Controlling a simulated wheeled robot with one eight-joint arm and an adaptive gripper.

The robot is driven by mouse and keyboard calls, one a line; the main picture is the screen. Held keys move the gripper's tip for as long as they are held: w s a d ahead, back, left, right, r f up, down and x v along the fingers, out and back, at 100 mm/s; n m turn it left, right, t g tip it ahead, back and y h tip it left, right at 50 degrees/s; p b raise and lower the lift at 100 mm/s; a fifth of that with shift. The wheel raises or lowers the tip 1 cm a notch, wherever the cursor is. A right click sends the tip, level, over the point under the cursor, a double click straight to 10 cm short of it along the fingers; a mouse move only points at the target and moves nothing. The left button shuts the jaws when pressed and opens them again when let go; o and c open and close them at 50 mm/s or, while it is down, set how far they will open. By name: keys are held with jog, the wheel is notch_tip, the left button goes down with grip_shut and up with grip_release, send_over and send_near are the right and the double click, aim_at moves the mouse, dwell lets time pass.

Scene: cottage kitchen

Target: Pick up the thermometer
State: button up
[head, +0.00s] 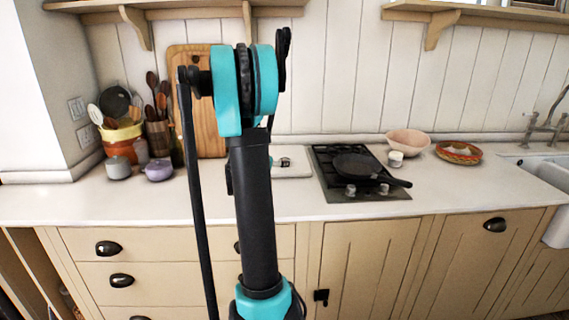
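I cannot make out the thermometer for certain. A small pale and dark object (283,162) lies on a white board on the counter, just right of my arm and left of the stove. It is too small to identify, and my arm may hide part of that area. My own black and teal arm stands upright in the middle of the head view, in front of the counter. My gripper's fingers do not show in this view.
A stove (330,178) holds a black pan (358,166). A pink bowl (408,141), white cup (395,159) and woven basket (459,152) stand to its right. Utensils, pots and a cutting board (205,125) crowd the left. Shelves (480,14) overhang the wall. Counter is clear at front left.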

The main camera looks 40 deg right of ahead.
aim_at(285, 159)
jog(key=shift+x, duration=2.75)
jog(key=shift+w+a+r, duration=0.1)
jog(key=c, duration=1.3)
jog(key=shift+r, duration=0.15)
